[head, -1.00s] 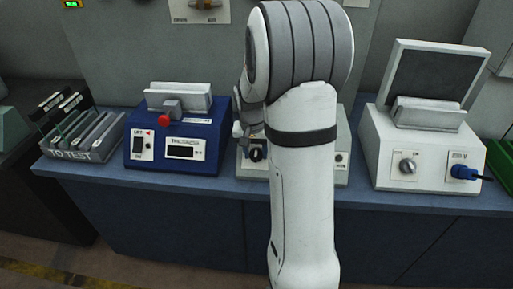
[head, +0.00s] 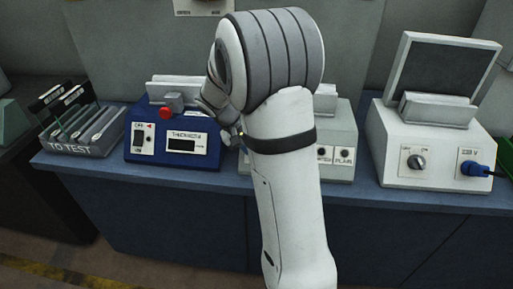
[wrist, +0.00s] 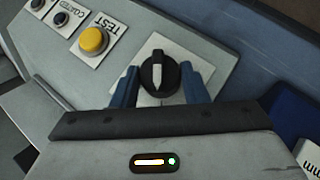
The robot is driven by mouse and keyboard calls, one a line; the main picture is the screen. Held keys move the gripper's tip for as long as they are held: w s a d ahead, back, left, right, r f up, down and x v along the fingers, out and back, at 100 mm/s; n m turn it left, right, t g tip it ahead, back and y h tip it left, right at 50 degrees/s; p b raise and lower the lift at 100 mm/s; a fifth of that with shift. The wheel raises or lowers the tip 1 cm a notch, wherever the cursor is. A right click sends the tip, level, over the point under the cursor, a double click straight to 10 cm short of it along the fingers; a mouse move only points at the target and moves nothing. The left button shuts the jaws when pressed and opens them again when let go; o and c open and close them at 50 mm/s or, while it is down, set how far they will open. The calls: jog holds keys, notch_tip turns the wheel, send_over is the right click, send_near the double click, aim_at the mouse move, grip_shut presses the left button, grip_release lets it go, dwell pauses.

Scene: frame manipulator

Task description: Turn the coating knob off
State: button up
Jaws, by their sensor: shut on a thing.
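The black knob (wrist: 158,72) with a white pointer line sits on a white label plate (wrist: 180,48) in the wrist view. Its pointer runs nearly up and down in that picture. My gripper (wrist: 160,85) has one blue finger on each side of the knob and is shut on it. The plate's lettering cannot be read, as the fingers and knob cover part of it. In the head view the knob is hidden behind my arm, at the pale grey box (head: 341,140); only a small part of my gripper shows there.
A yellow TEST button (wrist: 93,41) and a dark COATED lamp (wrist: 61,18) lie beside the knob. The blue thermometer box (head: 172,137) stands close left. A white box with its own knob (head: 416,162) stands right. A TO TEST rack (head: 88,138) is far left.

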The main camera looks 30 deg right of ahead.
dwell(0.4)
jog(key=o, duration=1)
jog(key=shift+c, duration=0.2)
jog(key=shift+a, duration=0.1)
jog(key=s+v, duration=0.1)
jog(key=v, duration=0.6)
jog(key=shift+w+a+r, duration=0.25)
jog(key=shift+w, duration=0.25)
jog(key=s+a+n+t+y, duration=0.1)
jog(key=s+a, duration=0.4)
jog(key=s, duration=0.5)
jog(key=s+a+n+t+y, duration=0.1)
jog(key=s+a+t+y, duration=0.2)
jog(key=s, duration=0.8)
jog(key=shift+a+y, duration=0.9)
jog(key=shift+y, duration=0.2)
